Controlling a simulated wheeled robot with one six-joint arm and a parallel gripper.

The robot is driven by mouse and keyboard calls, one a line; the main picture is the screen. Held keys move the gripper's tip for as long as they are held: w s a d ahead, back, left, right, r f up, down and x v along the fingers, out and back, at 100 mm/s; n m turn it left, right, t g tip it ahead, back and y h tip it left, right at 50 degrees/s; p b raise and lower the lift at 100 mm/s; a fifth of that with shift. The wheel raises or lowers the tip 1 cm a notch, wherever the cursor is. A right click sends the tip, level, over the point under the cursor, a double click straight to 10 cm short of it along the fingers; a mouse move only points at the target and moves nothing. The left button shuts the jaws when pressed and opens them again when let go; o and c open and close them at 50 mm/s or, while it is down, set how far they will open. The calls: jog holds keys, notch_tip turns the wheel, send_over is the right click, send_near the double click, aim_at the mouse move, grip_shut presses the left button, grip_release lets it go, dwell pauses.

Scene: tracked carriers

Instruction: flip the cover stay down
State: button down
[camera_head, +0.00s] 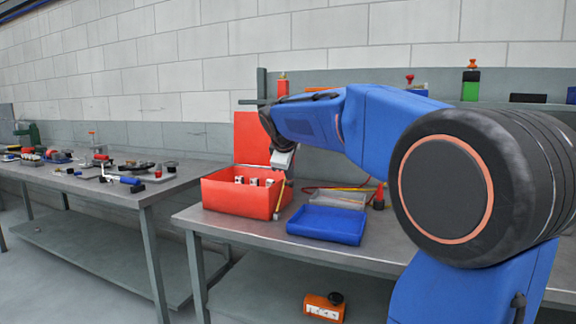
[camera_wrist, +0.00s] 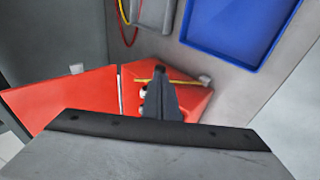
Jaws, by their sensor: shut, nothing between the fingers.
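A red box (camera_head: 238,199) stands on the bench with its red cover (camera_head: 252,137) raised upright behind it. The box (camera_wrist: 195,103) and cover (camera_wrist: 65,93) also show in the wrist view. A thin yellow rod, which looks like the cover stay (camera_head: 279,197), slants at the box's right front corner. In the wrist view the yellow rod (camera_wrist: 183,81) runs across the box, partly behind the fingers. My gripper (camera_wrist: 160,76) is shut and empty over the box, its tips close to the rod. I cannot tell whether they touch.
A blue tray (camera_head: 327,224) lies right of the box, with a grey tray (camera_head: 338,199) behind it. A second bench (camera_head: 120,188) with tools stands left.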

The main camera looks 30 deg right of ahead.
aim_at(291, 183)
jog(key=shift+x, duration=1.7)
jog(key=shift+w+d, duration=0.1)
jog(key=shift+d, duration=0.05)
jog(key=w+d+f+g+y, duration=0.1)
jog(key=y, duration=0.1)
jog(key=w+d+f+g+y, duration=0.1)
jog(key=d+f+g+y, duration=0.1)
jog(key=w+d+f+g+y, duration=0.1)
jog(key=shift+w+d+f+m+g+y, duration=0.2)
jog(key=shift+w+d+m+g+y, duration=0.2)
jog(key=shift+w+d+f+g+y, duration=0.15)
jog(key=shift+f+g+y, duration=0.1)
jog(key=shift+f+y, duration=0.15)
jog(key=shift+w+d+f+g+y, duration=0.1)
jog(key=shift+d+f+g+y, duration=0.15)
jog(key=shift+f+y, duration=0.1)
jog(key=shift+w+d+f, duration=0.1)
jog(key=shift+f, duration=0.5)
jog(key=shift+f, duration=0.1)
